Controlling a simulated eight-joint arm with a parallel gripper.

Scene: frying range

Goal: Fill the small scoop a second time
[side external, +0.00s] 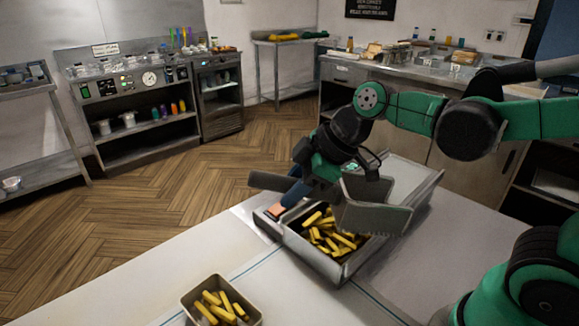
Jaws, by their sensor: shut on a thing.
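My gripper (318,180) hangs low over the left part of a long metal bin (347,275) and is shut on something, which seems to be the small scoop. A grey metal piece with raised sides, likely the scoop's pan (378,219), sticks out to the right over the bin. A blue piece (293,192) shows below the gripper on the left; whether it is the handle I cannot tell. Yellow fries (325,240) lie in the bin below the pan. The pan's inside and the exact grip are hidden. A small tray (187,306) at the front holds several fries.
The white counter (130,295) is clear left of the bin. The bin's back right part (410,180) looks bare. Steel shelves (130,110) and a long back counter (440,75) stand well away across the wooden floor.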

